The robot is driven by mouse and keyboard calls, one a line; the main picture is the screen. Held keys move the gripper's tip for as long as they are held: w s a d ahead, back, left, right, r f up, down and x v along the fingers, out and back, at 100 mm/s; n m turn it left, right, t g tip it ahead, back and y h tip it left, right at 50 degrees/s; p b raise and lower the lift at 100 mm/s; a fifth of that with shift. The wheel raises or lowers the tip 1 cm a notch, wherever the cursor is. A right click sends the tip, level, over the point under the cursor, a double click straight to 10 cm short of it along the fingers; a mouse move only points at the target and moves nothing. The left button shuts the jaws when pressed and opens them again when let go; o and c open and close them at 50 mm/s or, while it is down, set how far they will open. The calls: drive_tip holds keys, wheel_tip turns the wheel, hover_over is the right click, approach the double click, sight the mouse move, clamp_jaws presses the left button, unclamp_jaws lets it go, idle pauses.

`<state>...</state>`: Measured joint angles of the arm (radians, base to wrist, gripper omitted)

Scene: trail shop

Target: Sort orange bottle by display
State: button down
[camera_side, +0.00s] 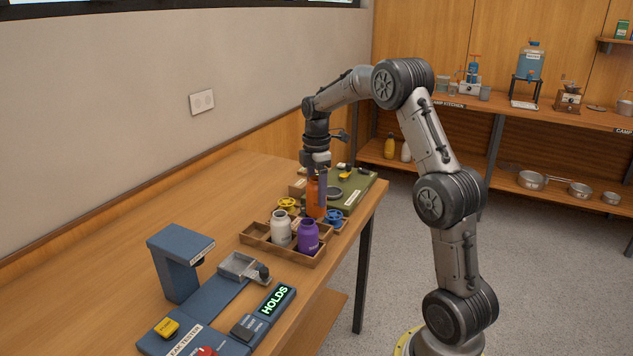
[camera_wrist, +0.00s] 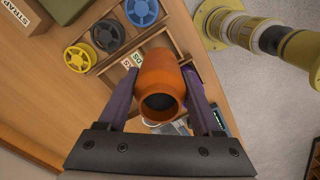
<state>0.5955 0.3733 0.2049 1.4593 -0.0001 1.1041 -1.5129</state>
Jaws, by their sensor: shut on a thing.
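My gripper (camera_side: 318,187) is shut on the orange bottle (camera_side: 313,202), which is upright with its open mouth up. In the wrist view the orange bottle (camera_wrist: 158,82) sits between the two purple fingers of my gripper (camera_wrist: 158,100). The divided wooden tray (camera_side: 262,246) holds a white bottle (camera_side: 281,229) and a purple bottle (camera_side: 308,238). In the side view the orange bottle appears just behind this tray; its exact height is unclear. The display (camera_side: 276,299) on the blue leak tester (camera_side: 186,341) reads HOLDS in green.
A yellow spool (camera_side: 288,204) and a blue spool (camera_side: 333,217) flank the bottle; a grey spool (camera_wrist: 107,35) shows between them in the wrist view. The tester's blue post (camera_side: 175,266) rises at front left. The table's left side is clear.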

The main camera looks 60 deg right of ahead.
sight(317, 217)
drive_tip(key=shift+f, duration=1.95)
drive_tip(key=shift+f, duration=0.3)
drive_tip(key=shift+f, duration=0.25)
drive_tip(key=shift+f, duration=1.5)
idle(0.6)
unclamp_jaws()
idle(0.3)
drive_tip(key=shift+r, duration=4.15)
